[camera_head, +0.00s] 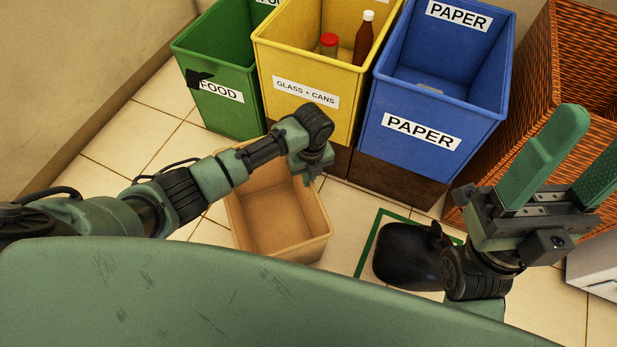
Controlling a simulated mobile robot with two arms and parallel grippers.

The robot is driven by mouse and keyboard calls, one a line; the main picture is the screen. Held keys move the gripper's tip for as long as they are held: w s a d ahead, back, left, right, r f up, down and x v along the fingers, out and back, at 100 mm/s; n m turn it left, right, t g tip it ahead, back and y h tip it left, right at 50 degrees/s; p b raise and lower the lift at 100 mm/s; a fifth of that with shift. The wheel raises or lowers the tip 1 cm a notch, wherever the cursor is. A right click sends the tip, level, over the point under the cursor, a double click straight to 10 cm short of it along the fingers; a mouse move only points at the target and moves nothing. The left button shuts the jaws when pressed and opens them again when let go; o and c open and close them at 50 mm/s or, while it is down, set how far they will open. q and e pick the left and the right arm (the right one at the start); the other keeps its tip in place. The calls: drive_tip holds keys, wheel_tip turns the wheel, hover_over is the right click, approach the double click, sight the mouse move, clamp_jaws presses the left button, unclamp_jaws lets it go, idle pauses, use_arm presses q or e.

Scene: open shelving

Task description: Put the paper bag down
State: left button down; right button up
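The paper bag (283,247) is a brown, open-topped, box-like bag with its mouth facing up. It appears empty. It is in front of the yellow bin, and I cannot tell whether its base touches the floor. My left gripper (309,177) points down at the bag's far right rim. Its fingers are mostly hidden behind the hand, so its grip on the rim does not show. My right gripper (577,158) is at the right, away from the bag, with its two green fingers spread and nothing between them.
Green FOOD (226,115), yellow GLASS + CANS (345,118) and blue PAPER (470,115) bins stand behind. The yellow bin holds bottles. A wicker basket (522,75) is at right. A black object (395,255) is by a green floor outline (366,246). Tiles at left are clear.

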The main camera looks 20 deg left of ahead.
use_arm(q)
drive_tip(key=shift+f, duration=0.1)
drive_tip(key=c, duration=1.7)
unclamp_jaws()
